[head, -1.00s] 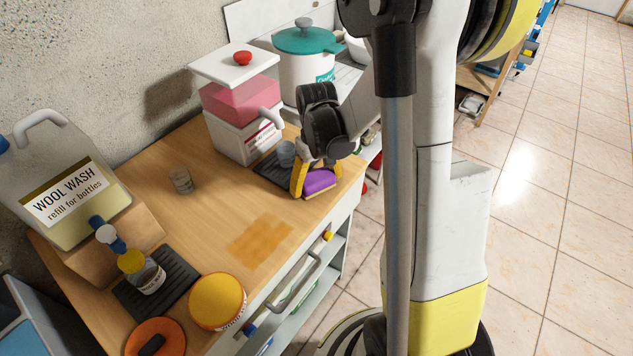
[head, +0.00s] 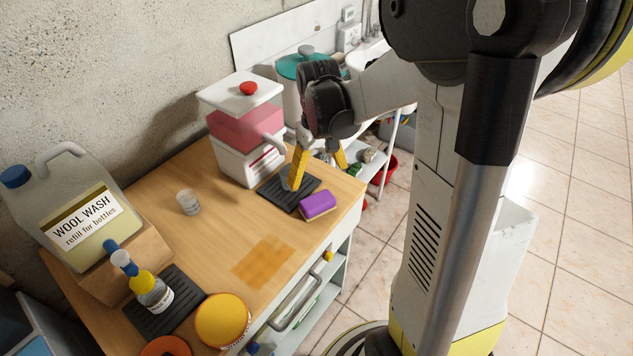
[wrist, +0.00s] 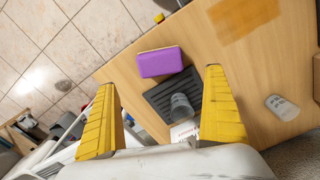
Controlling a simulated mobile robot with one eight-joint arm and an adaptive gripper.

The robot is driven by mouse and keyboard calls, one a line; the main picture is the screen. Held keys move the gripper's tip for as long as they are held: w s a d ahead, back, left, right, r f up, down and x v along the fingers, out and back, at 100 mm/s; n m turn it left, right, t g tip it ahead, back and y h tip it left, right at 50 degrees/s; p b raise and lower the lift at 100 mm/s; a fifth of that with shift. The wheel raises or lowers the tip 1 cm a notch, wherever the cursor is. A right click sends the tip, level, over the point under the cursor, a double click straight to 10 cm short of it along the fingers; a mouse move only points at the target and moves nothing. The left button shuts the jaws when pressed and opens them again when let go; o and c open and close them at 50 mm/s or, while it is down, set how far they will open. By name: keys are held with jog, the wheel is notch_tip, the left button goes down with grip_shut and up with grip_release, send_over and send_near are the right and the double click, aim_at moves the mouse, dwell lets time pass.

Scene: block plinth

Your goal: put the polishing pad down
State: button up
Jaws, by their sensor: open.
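The polishing pad (head: 318,205), purple on top with a tan underside, lies on the wooden worktop near its right front corner, beside a black ribbed mat (head: 291,191). In the wrist view the pad (wrist: 160,62) lies beyond my fingertips, next to the mat (wrist: 160,97). My gripper (head: 318,168) is above the mat, behind the pad and apart from it. Its yellow fingers are spread wide with nothing held between them, as the wrist view also shows (wrist: 158,80).
A white and pink dispenser (head: 243,130) stands left of my gripper, with a teal-lidded pot (head: 303,66) behind. An orange stain (head: 263,262) marks the clear middle worktop.

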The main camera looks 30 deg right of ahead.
jog(key=s+a+r+t, duration=0.7)
jog(key=s+a+r, duration=0.3)
jog(key=a, duration=0.3)
jog(key=shift+s+a+r+n, duration=0.25)
jog(key=shift+s+r+n, duration=0.05)
jog(key=shift+s+r, duration=0.1)
